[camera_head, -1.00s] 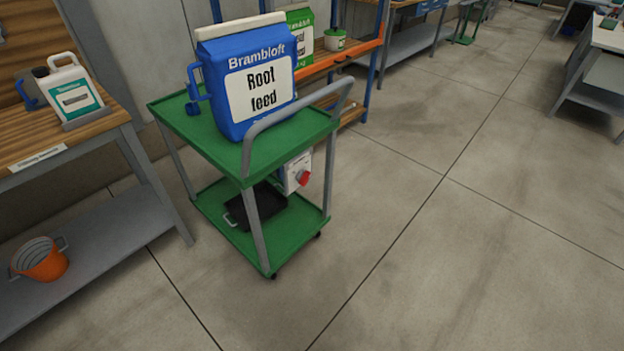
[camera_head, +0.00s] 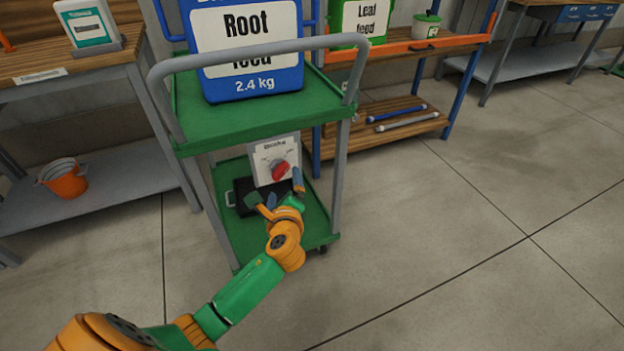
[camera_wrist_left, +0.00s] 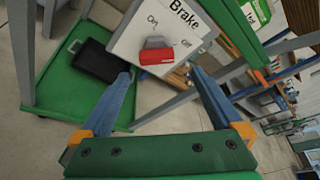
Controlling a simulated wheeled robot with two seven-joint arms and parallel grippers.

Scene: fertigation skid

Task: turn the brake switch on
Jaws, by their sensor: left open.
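The brake switch is a red knob (camera_head: 281,171) on a white panel (camera_head: 262,155) mounted under the top shelf of a green cart. In the left wrist view the red knob (camera_wrist_left: 157,56) sits on the panel marked "Brake", "On" and "Off". The knob has a grey part beside its red face; I cannot tell which mark it points to. My left gripper (camera_head: 279,190) is open just in front of and below the panel. In the left wrist view the open fingers (camera_wrist_left: 160,74) are either side of the knob's line, apart from it, with nothing between them.
A black tray (camera_head: 243,193) lies on the lower shelf. Open floor (camera_head: 450,200) lies right.

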